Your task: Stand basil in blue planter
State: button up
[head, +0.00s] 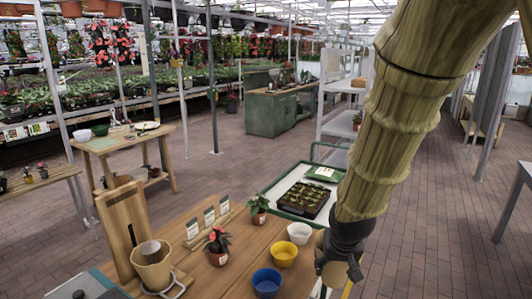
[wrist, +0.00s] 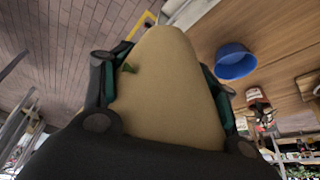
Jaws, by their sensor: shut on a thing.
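My gripper (head: 340,268) is at the right edge of the wooden table, right of the pots. In the wrist view my gripper (wrist: 165,100) is shut on a tan, tapered thing (wrist: 170,90) with a small green leaf shape on its side. It looks like the basil in a paper sleeve; no foliage shows, and in the head view it is mostly hidden by my gripper. The blue planter (head: 267,281) stands upright on the table at the front, left of my gripper. It also shows in the wrist view (wrist: 235,62), apart from the held thing, and looks empty.
Behind the blue planter stand a yellow pot (head: 284,254) and a white pot (head: 300,233). A red-flowered plant (head: 218,246) and a leafy potted plant (head: 259,209) stand further left and back. A seedling tray (head: 303,198) sits on a cart behind.

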jog(key=s+f, duration=0.1)
jog(key=f, duration=1.1)
jog(key=s+f+n, duration=0.1)
jog(key=s+f, duration=0.1)
jog(key=f, duration=1)
jog(key=shift+s+d+f+n+y, duration=0.15)
jog(key=shift+s+f+n+y, duration=0.1)
jog(key=shift+n+y, duration=0.05)
